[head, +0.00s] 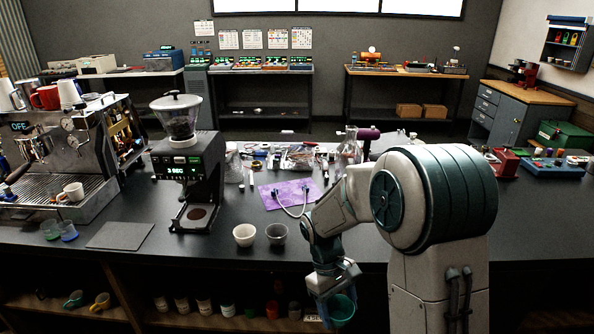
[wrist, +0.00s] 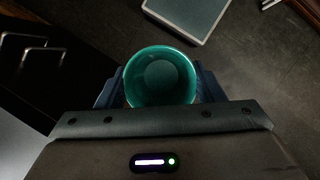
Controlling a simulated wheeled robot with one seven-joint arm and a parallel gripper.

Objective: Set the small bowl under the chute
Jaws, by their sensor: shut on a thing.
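My gripper (head: 336,287) is shut on a small teal bowl (head: 342,309), held in front of the counter's front edge, below the counter top. In the wrist view the bowl (wrist: 160,76) sits mouth toward the camera between the two fingers (wrist: 160,90) and looks empty. The black grinder (head: 190,160) stands on the counter left of my gripper, with a clear hopper on top and a lit display.
A flat grey mat (head: 121,236) lies left of the grinder, beside the espresso machine (head: 60,150). A purple mat (head: 290,193) and loose parts lie behind the bowls. The counter front between the grey bowl and my arm is clear. Shelves with cups are below the counter.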

